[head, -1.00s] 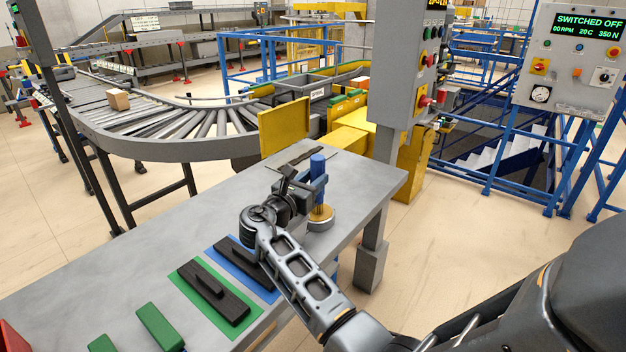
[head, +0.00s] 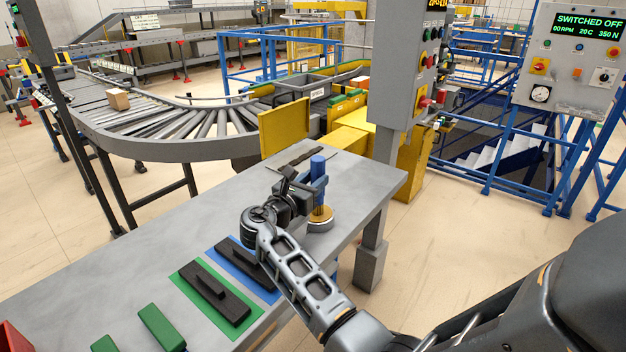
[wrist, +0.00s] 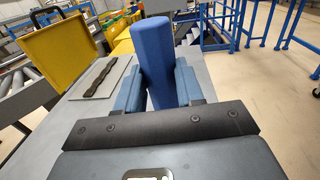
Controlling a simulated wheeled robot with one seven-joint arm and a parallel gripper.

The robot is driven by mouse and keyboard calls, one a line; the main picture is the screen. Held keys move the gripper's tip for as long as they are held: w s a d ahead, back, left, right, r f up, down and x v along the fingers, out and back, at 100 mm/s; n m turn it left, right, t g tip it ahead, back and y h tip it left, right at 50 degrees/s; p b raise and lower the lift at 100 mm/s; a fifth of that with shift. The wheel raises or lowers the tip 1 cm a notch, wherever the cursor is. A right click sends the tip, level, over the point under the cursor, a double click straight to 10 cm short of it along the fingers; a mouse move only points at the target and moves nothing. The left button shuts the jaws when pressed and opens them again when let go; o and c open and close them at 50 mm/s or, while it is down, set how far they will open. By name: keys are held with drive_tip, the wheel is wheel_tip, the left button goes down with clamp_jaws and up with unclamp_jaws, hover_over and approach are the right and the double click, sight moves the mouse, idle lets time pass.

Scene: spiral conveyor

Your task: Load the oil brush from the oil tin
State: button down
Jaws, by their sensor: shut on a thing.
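The oil brush (head: 318,172) has a blue handle and stands upright. My gripper (head: 309,190) is shut on its handle. In the wrist view the blue handle (wrist: 157,58) rises between my two blue fingers. The brush's lower end is at the open top of the round oil tin (head: 320,224), a low grey tin with a yellowish top, near the right end of the grey table. The bristles are hidden, so I cannot tell how deep they sit. The tin is hidden in the wrist view.
A dark strip on a grey plate (wrist: 106,78) lies behind the tin, near an upright yellow panel (head: 284,128). Dark blocks lie on a green mat (head: 184,284) and a blue mat (head: 270,296) at the table's front. Green blocks (head: 160,328) lie further left. The table's middle is bare.

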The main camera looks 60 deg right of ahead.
wheel_tip(320, 180, up, 2)
drive_tip(key=shift+p, duration=0.55)
drive_tip(key=shift+r, duration=2.35)
